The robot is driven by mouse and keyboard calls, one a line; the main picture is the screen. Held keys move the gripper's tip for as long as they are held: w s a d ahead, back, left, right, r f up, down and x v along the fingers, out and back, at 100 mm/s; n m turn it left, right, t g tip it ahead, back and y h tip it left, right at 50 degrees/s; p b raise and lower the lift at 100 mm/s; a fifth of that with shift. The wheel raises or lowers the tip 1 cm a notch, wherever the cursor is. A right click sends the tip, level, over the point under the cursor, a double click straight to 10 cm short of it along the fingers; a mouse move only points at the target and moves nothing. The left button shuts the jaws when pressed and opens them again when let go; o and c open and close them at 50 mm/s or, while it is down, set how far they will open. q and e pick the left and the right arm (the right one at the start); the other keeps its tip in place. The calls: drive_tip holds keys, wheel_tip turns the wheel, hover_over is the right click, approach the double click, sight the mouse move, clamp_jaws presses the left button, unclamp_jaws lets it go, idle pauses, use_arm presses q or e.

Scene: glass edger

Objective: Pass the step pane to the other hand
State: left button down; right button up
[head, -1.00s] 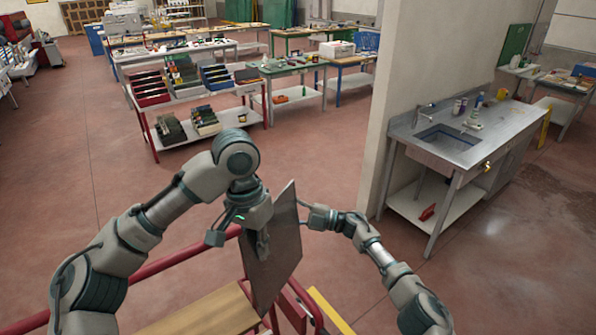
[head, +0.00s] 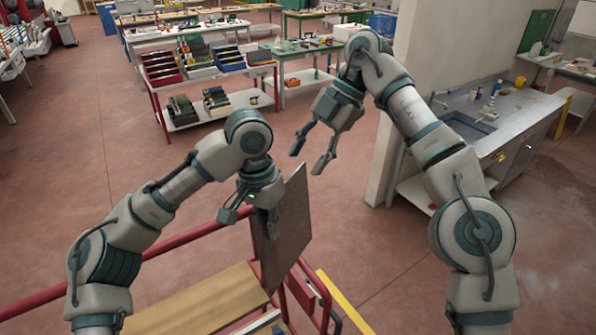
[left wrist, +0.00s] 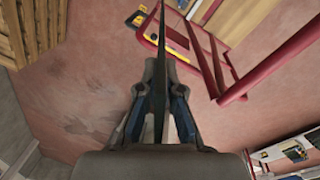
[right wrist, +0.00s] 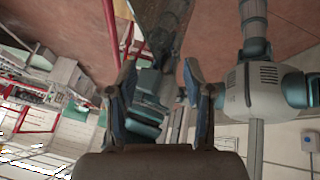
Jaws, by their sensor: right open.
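The step pane (head: 285,228) is a thin grey sheet standing steeply tilted in the head view, above the wooden top and red rails. My left gripper (head: 252,213) is at its upper left edge. The left wrist view shows the pane (left wrist: 163,45) nearly edge-on as a dark strip between the left fingers (left wrist: 160,100), which are closed on it. My right gripper (head: 309,162) is open and empty, above and behind the pane, with its fingers pointing down and clear of it. The right wrist view shows its fingers (right wrist: 162,95) spread apart.
A red-railed cart (head: 302,290) with a wooden top (head: 205,300) is below the pane. A wall end (head: 400,110) and a metal sink bench (head: 500,125) stand to the right. Benches with bins (head: 195,65) are farther back. Open floor lies between.

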sight(285, 203)
use_arm(q)
drive_tip(key=shift+s+d+r, duration=0.1)
drive_tip(key=shift+d, duration=0.3)
use_arm(e)
drive_tip(key=x, duration=1)
drive_tip(key=shift+s+d+f, duration=0.15)
drive_tip(key=shift+s+f, duration=0.05)
drive_tip(key=shift+f, duration=0.25)
use_arm(q)
drive_tip(key=shift+a, duration=0.4)
use_arm(e)
drive_tip(key=shift+s+a+f, duration=0.1)
drive_tip(key=shift+a+f, duration=0.15)
drive_tip(key=shift+a, duration=0.3)
use_arm(q)
drive_tip(key=shift+d, duration=0.35)
use_arm(e)
drive_tip(key=shift+d, duration=0.35)
drive_tip(key=c, duration=0.9)
use_arm(q)
drive_tip(key=shift+d, duration=0.3)
use_arm(e)
drive_tip(key=shift+d, duration=0.15)
clamp_jaws()
